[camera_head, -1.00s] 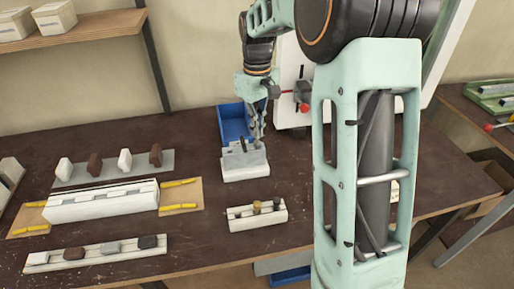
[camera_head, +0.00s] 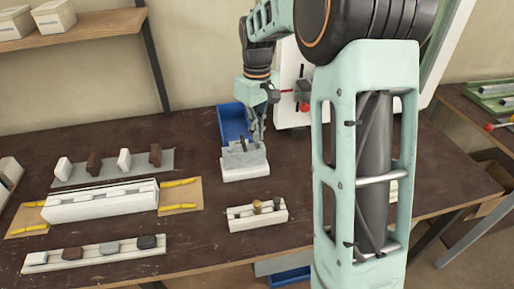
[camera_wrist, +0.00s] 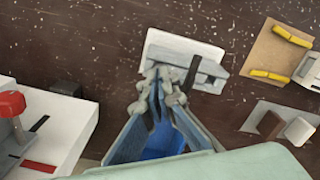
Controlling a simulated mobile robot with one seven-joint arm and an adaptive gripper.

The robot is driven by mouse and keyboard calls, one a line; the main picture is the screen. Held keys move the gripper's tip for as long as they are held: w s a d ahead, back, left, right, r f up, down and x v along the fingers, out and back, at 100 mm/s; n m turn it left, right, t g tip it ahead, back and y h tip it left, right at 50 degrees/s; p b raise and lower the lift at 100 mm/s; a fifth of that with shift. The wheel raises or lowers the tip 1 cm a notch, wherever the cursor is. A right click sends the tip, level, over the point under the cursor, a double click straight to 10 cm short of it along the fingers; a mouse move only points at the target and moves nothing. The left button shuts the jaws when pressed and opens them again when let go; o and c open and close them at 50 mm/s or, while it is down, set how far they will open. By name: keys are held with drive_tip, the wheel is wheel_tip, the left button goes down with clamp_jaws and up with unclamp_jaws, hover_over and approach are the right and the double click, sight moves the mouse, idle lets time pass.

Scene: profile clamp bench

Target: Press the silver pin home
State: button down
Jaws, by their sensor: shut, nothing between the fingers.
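My gripper (camera_head: 256,143) is shut and empty, pointing down at a grey clamp fixture on a white block (camera_head: 245,173) in the middle of the bench. In the wrist view my gripper (camera_wrist: 162,80) has its fingertips together over the near side of the grey fixture (camera_wrist: 192,58). A dark upright piece (camera_wrist: 192,73) stands on the fixture just right of the fingertips. I cannot make out the silver pin; my fingers hide part of the fixture. I cannot tell whether the fingertips touch anything.
A white rack (camera_head: 258,224) with several pins stands in front of the fixture. A blue bin (camera_head: 233,122) is behind it. A long white profile (camera_head: 100,203) and rows of small blocks lie to the left. A white panel with a red part (camera_head: 301,90) stands behind at right.

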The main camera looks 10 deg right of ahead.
drive_tip(key=shift+f+b, duration=0.3)
drive_tip(key=shift+f, duration=0.35)
idle(0.5)
wheel_tip(320, 180, up, 7)
drive_tip(key=p, duration=0.6)
drive_tip(key=shift+r, duration=0.1)
idle(0.6)
